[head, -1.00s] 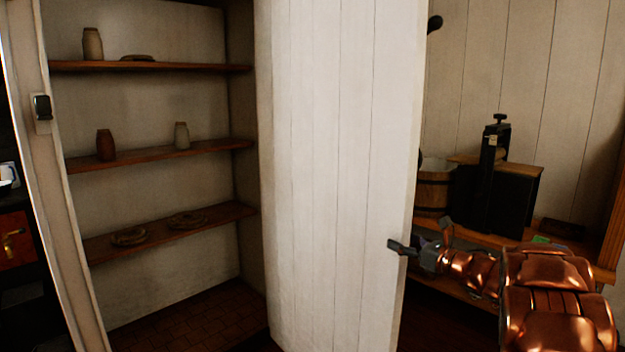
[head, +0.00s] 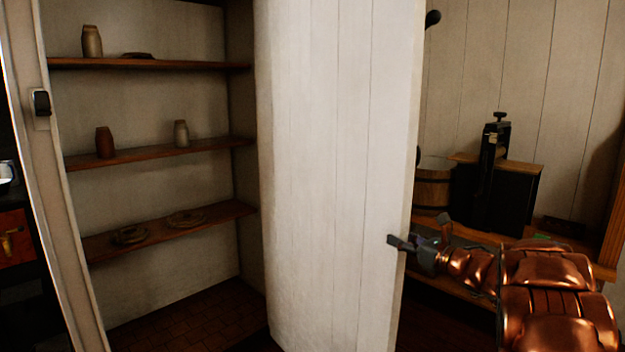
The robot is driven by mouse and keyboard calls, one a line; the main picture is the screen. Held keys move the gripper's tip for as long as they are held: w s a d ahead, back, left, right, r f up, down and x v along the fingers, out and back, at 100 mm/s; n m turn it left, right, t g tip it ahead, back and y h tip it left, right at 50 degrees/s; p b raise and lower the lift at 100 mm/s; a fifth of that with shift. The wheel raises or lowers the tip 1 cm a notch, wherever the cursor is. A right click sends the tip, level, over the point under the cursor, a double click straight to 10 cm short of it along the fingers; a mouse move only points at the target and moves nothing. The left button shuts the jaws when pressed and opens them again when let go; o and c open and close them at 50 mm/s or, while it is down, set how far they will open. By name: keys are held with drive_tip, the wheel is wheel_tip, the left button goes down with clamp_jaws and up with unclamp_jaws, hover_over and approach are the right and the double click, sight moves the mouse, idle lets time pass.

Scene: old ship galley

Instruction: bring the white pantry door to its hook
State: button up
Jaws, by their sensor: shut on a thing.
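The white pantry door (head: 325,170) stands open, its planked face filling the middle of the head view. Its hinge side is next to the pantry's right wall and its free edge is on the right. My gripper (head: 408,243) is at the lower part of that free edge, with one dark finger showing on the near face. It is shut on the door edge; the other finger is partly hidden. A dark knob (head: 433,18) shows behind the door's top right edge; I cannot tell whether it is the hook.
The pantry shelves (head: 160,155) at left hold several jars and flat items. A dark latch piece (head: 41,103) is on the left frame post. Right of the door, a wooden bucket (head: 433,187) and a black press-like device (head: 495,185) stand on a low bench.

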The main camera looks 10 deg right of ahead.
drive_tip(key=s+a+m+h+b, duration=0.1)
drive_tip(key=s+a+b, duration=0.2)
drive_tip(key=a+b, duration=0.7)
drive_tip(key=shift+t+h+b, duration=0.3)
drive_tip(key=shift+t+h, duration=0.1)
drive_tip(key=shift+s, duration=0.1)
drive_tip(key=shift+a+f, duration=0.1)
drive_tip(key=shift+m+h, duration=0.7)
drive_tip(key=shift+h, duration=0.2)
drive_tip(key=a+b, duration=0.2)
drive_tip(key=a, duration=0.1)
drive_tip(key=s+a+b, duration=0.1)
drive_tip(key=a+b, duration=0.4)
drive_tip(key=a, duration=0.2)
drive_tip(key=shift+s+a+f+b, duration=0.1)
drive_tip(key=shift+s+f+b, duration=0.05)
drive_tip(key=shift+s+b, duration=0.25)
drive_tip(key=shift+a, duration=0.35)
drive_tip(key=shift+o, duration=0.2)
drive_tip(key=a+m+h+b, duration=0.1)
drive_tip(key=a+h+b, duration=0.1)
drive_tip(key=a, duration=0.9)
drive_tip(key=shift+m+t+h, duration=0.3)
drive_tip(key=shift+t, duration=0.1)
drive_tip(key=shift+s, duration=0.1)
